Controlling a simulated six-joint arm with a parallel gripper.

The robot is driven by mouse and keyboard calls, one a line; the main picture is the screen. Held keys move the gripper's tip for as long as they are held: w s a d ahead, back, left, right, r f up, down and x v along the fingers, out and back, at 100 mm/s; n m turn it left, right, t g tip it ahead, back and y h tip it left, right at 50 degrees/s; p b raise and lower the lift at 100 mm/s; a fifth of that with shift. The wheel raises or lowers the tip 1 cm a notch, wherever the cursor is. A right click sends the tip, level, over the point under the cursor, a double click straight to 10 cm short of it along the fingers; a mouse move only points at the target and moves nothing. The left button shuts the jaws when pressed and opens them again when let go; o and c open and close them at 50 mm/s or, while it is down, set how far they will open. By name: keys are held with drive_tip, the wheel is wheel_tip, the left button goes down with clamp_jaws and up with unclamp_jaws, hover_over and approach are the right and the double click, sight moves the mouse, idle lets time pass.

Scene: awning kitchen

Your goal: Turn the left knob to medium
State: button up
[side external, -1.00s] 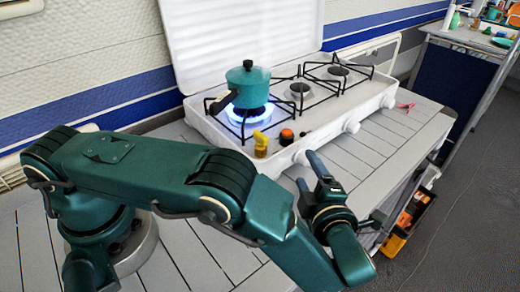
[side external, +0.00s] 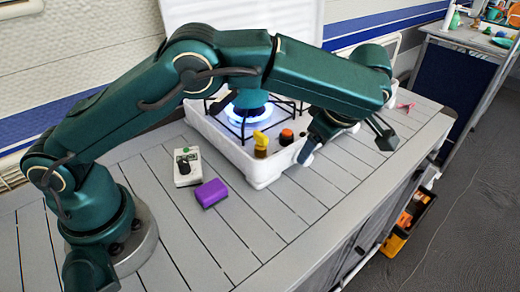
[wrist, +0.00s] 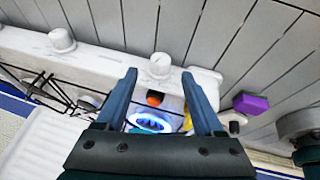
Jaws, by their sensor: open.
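The left knob (wrist: 160,65) is a round white dial on the front of the white stove (side external: 262,172). In the wrist view it lies ahead, between my two blue fingers. My gripper (wrist: 158,74) is open and empty, with one finger on each side of the knob's line; I cannot see contact. The left burner's blue flame (side external: 248,110) is lit. The knob's setting is too small to read.
A yellow object (side external: 260,143) and an orange-topped black one (side external: 286,136) stand on the stove near the knob. A purple block (side external: 211,192) and a white device with a black knob (side external: 187,167) lie on the counter. My arm mostly hides the teal pot. The front counter is clear.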

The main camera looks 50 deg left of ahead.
drive_tip(key=shift+x, duration=2.45)
clamp_jaws()
